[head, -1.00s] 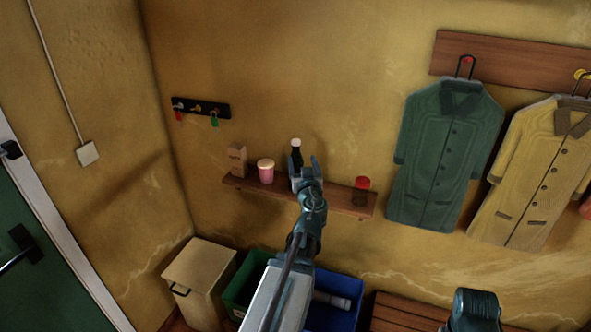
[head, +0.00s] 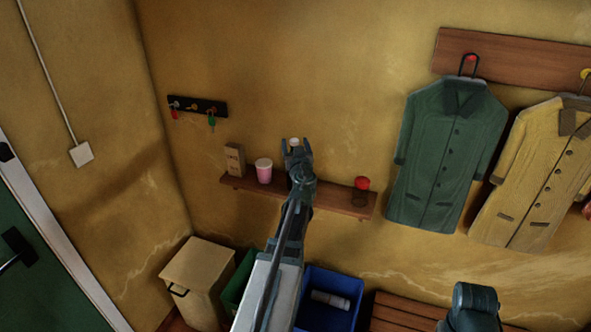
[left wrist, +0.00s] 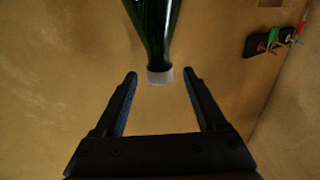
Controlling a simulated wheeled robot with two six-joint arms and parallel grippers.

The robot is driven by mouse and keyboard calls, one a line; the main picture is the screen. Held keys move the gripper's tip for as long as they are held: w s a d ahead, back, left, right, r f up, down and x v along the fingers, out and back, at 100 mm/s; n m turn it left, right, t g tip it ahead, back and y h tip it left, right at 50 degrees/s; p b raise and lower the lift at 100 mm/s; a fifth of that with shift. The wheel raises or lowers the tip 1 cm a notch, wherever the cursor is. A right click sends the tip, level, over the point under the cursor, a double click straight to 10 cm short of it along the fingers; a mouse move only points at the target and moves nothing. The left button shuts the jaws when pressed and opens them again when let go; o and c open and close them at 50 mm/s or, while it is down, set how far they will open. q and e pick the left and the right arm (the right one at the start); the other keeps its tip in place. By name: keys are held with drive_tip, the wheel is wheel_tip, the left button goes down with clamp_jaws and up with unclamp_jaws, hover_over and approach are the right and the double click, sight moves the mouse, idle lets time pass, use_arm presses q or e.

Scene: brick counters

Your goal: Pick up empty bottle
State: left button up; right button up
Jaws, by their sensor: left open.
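The bottle is dark green with a white cap. In the head view only its pale cap (head: 294,141) shows clearly above my left gripper (head: 297,153); its body is hidden behind the gripper. In the left wrist view the green bottle (left wrist: 154,32) comes in from the top edge, cap toward my left gripper (left wrist: 159,78). The jaws are open and empty. The cap lies between the fingertip lines, at their level or just beyond, with a gap on each side.
The wall shelf (head: 330,200) also holds a small carton (head: 235,160), a pink cup (head: 264,171) and a red-lidded jar (head: 361,191). A key rack (head: 198,106) and coats (head: 445,155) hang on the wall. A beige bin (head: 197,275) and a blue crate (head: 350,285) stand below.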

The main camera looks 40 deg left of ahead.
use_arm(q)
drive_tip(key=shift+s, duration=0.1)
drive_tip(key=shift+c, duration=0.9)
clamp_jaws()
idle(0.4)
